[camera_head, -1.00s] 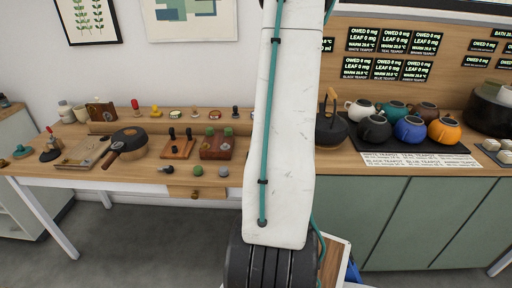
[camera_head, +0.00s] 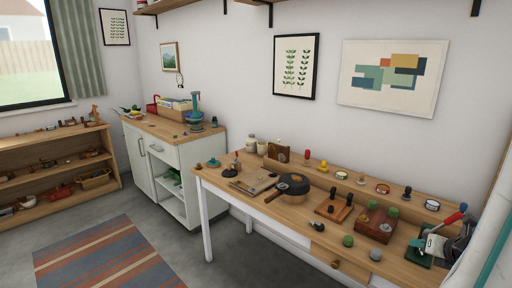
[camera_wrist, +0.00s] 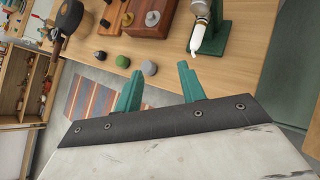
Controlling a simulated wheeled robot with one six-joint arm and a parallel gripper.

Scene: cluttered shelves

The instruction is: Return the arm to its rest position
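My gripper (camera_wrist: 158,86) shows in the wrist view as two teal fingers standing apart, with nothing between them. It is over the front edge of the wooden workbench (camera_wrist: 240,75). A green knob (camera_wrist: 122,61) and a grey knob (camera_wrist: 149,68) lie on the bench just beyond the fingers. In the head view, part of my white arm (camera_head: 493,250) with its teal cable runs along the lower right edge. My fingers do not show clearly in the head view.
The workbench (camera_head: 232,192) holds a dark pan (camera_head: 292,185), a reddish-brown box (camera_head: 376,222) and small stamps. A green stand (camera_head: 418,257) with tools is near my arm. A white cabinet (camera_head: 170,170), low shelf (camera_head: 58,165) and striped rug (camera_head: 105,258) are left.

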